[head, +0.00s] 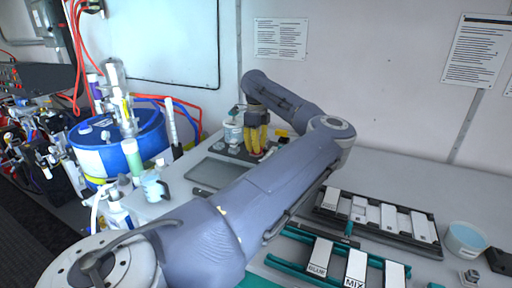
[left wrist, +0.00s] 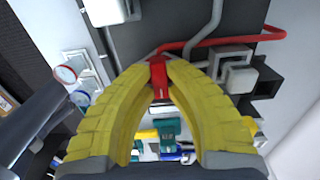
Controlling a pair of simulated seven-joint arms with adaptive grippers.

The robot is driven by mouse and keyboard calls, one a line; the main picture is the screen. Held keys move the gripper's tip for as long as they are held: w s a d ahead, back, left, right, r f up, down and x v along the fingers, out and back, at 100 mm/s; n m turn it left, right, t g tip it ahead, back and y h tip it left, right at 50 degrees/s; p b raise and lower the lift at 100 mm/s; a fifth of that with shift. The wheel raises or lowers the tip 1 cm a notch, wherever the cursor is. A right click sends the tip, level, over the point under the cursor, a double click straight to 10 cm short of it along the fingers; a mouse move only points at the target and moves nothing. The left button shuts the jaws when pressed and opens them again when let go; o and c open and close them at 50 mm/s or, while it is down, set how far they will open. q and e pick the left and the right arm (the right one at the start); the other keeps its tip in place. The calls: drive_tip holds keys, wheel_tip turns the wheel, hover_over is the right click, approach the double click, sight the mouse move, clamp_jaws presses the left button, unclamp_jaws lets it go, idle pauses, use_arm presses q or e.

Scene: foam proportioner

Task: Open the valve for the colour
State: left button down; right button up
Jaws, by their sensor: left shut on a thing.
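My left gripper (head: 257,152) has yellow fingers and reaches down at the back of the bench, beside a white tub. In the left wrist view, the fingertips (left wrist: 158,58) meet around a small red piece (left wrist: 157,80), which looks like a valve handle. The gripper is shut on it. The fingers hide part of the red piece, so its turn angle cannot be told. A red bar (left wrist: 230,38) runs right from near the fingertips. My right gripper is not in view.
A blue drum (head: 118,145) with bottles stands at the left. A grey tray (head: 205,174) lies before the gripper. Racks with white plates (head: 378,217), some marked BLUE (head: 318,256) and MIX (head: 355,268), lie at right. My arm crosses the middle.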

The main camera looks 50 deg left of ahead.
use_arm(q)
drive_tip(key=c, duration=1.4)
unclamp_jaws()
wheel_tip(320, 180, up, 12)
